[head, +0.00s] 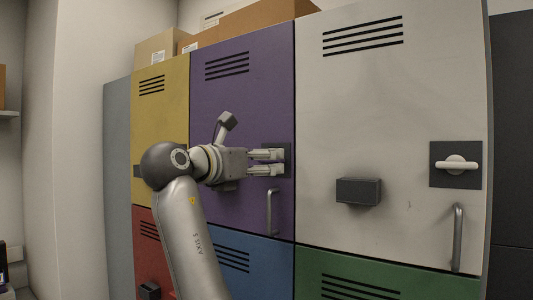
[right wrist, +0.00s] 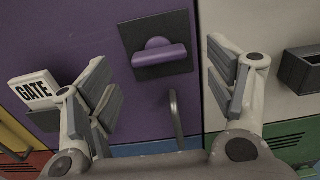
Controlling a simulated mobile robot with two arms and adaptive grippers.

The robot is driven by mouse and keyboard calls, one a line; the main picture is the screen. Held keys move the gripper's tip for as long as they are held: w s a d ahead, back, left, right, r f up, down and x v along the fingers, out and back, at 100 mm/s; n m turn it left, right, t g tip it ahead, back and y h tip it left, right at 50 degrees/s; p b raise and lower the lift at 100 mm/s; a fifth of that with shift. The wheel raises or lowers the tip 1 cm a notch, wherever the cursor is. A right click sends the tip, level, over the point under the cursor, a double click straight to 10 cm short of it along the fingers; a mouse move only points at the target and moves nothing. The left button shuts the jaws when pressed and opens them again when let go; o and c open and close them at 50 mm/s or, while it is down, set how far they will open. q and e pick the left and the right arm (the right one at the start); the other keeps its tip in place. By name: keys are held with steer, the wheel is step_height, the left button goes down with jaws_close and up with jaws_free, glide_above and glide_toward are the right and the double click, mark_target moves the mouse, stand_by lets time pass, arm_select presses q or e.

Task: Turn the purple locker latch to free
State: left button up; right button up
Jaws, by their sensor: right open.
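The purple locker door (head: 243,95) stands in the middle of the head view. Its latch is a purple turn handle (right wrist: 160,55) on a dark square plate (right wrist: 153,28) in the right wrist view, with its bar lying roughly level. My right gripper (head: 280,163) is in front of this latch and hides most of it in the head view. In the right wrist view the right gripper (right wrist: 162,75) is open, its fingers spread either side of the latch with nothing between them. I cannot tell whether a fingertip touches the plate. My left gripper is not in view.
A metal pull handle (head: 272,211) sits below the purple latch. A white GATE card (right wrist: 35,91) stands left of the gripper. The white locker at right has a dark box (head: 358,191) and its own latch (head: 456,164). Cardboard boxes (head: 268,18) lie on top.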

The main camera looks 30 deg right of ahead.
steer(key=p+x, duration=0.1)
steer(key=x, duration=0.3)
steer(key=shift+w, duration=0.1)
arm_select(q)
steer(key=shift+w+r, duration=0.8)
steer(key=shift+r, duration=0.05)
arm_select(e)
steer(key=c, duration=1)
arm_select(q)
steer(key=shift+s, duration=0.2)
